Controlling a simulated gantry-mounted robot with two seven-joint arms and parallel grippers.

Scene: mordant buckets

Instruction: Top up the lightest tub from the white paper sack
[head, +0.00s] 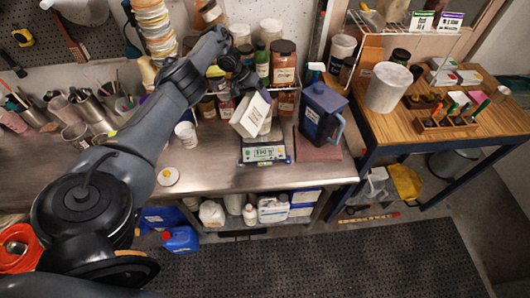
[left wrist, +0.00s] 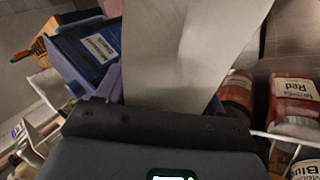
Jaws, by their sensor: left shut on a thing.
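The white paper sack (head: 251,115) is held tilted above the scale (head: 264,153) on the steel bench. My left gripper (head: 243,82) is shut on it from above and behind. In the left wrist view the sack (left wrist: 185,50) fills the middle, pale and blurred, beyond the dark gripper body. The sack's mouth and whatever stands behind it on the scale are mostly hidden. A small white tub (head: 186,134) stands on the bench left of the scale. I cannot tell which tub is lightest. The scale's display is lit but too small to read surely. My right gripper is out of view.
A dark blue jug (head: 321,112) stands close right of the scale. Jars of colour (head: 284,62) crowd the rack behind the sack. A round lid (head: 168,176) lies at the bench front. A white bucket (head: 388,87) stands on the wooden table. The front-left bench is fairly clear.

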